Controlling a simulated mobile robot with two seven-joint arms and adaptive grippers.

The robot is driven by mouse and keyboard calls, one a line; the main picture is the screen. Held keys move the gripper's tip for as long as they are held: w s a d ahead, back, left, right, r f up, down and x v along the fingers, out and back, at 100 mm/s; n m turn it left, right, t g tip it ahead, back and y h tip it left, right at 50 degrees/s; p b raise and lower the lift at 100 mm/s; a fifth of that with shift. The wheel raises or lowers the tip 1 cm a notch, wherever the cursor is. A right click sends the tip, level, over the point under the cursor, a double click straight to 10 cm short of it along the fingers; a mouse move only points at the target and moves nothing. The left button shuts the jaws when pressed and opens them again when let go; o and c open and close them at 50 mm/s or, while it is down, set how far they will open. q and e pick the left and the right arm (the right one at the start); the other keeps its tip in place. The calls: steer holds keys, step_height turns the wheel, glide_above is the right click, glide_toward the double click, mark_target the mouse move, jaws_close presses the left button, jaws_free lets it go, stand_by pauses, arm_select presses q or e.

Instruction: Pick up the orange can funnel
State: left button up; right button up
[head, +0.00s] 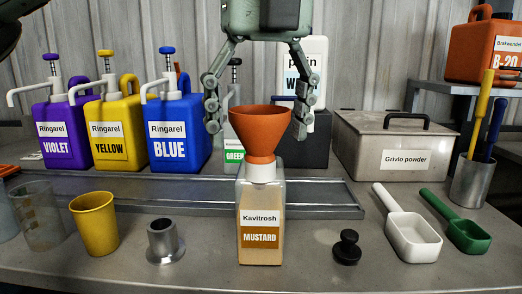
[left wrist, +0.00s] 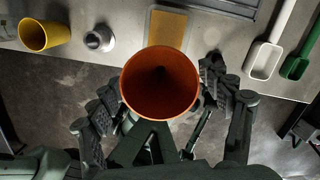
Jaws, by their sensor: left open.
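The orange can funnel (head: 260,130) stands upright in the mouth of the clear Kavitrosh mustard bottle (head: 261,215) in the head view. My left gripper (head: 256,118) is open, with one finger on each side of the funnel's cone. No clear contact between fingers and funnel shows. In the left wrist view the fingers of my left gripper (left wrist: 160,108) also sit on both sides of it. My right gripper does not show.
Violet, yellow and blue Ringarel pump jugs (head: 178,125) stand at the back left. A yellow cup (head: 95,225), a metal flanged piece (head: 164,243) and a black stopper (head: 347,248) stand nearby. White (head: 412,235) and green (head: 468,236) scoops lie right. The steel Grivlo powder box (head: 400,145) stands behind.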

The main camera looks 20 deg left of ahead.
arm_select(q)
steer(key=shift+w+a+f, duration=0.1)
steer(key=shift+f, duration=1.3)
steer(key=c, duration=1.2)
